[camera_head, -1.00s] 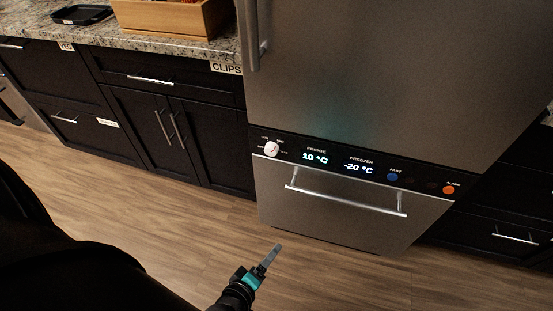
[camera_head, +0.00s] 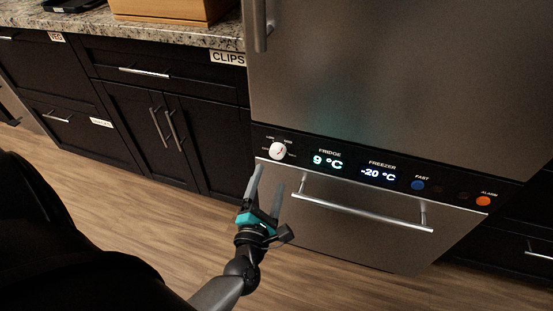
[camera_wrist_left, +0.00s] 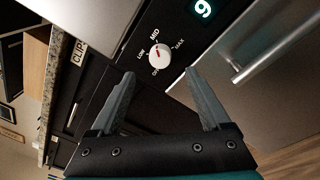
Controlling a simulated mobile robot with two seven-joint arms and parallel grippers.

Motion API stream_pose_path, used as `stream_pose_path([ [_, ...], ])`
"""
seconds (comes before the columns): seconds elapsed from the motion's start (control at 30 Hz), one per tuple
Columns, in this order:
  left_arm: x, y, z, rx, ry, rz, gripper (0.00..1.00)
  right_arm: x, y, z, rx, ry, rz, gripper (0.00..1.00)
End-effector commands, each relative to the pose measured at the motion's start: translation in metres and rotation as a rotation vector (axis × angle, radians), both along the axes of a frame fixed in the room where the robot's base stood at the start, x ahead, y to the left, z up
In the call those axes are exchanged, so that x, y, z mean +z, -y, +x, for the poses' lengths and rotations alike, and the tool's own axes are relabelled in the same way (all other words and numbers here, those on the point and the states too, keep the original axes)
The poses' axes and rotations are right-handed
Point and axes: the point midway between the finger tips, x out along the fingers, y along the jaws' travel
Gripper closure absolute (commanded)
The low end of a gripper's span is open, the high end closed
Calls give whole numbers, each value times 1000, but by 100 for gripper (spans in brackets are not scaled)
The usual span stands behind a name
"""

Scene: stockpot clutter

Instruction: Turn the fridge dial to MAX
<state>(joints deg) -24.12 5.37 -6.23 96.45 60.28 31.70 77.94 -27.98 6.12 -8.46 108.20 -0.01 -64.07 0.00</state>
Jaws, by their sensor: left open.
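The fridge dial (camera_head: 277,151) is a round white knob with a red mark, at the left end of the black control strip (camera_head: 352,171). In the left wrist view the dial (camera_wrist_left: 159,53) has OFF, LOW, MID and MAX around it, and its red mark points toward the LOW–MID side. The fridge display (camera_head: 327,161) reads 9 °C. My left gripper (camera_head: 267,180) is open and empty, just below the dial. In the left wrist view its fingertips (camera_wrist_left: 160,72) are apart, with the dial beyond and between them. My right gripper is not in view.
The freezer display (camera_head: 379,174) reads -20 °C. A blue FAST button (camera_head: 418,185) and an orange ALARM button (camera_head: 483,201) are farther right. A drawer handle (camera_head: 365,203) juts out below the strip. Dark cabinets (camera_head: 150,120) stand to the left; the wood floor is clear.

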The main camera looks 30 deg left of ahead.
Motion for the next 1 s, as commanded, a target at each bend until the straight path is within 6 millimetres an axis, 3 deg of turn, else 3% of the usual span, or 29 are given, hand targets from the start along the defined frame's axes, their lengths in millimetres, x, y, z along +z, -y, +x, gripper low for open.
stream_pose_path([
  [0.2,-1,-14,41,1,1,0,20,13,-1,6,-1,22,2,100],
  [0.4,-1,-23,67,1,0,2,20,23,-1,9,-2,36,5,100],
  [0.6,-1,-27,78,-1,-2,0,20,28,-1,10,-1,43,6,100],
  [0.9,-1,-28,79,-1,-3,1,20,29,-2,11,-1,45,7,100],
  [1.0,-1,-27,79,-1,-3,1,31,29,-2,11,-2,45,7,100],
])
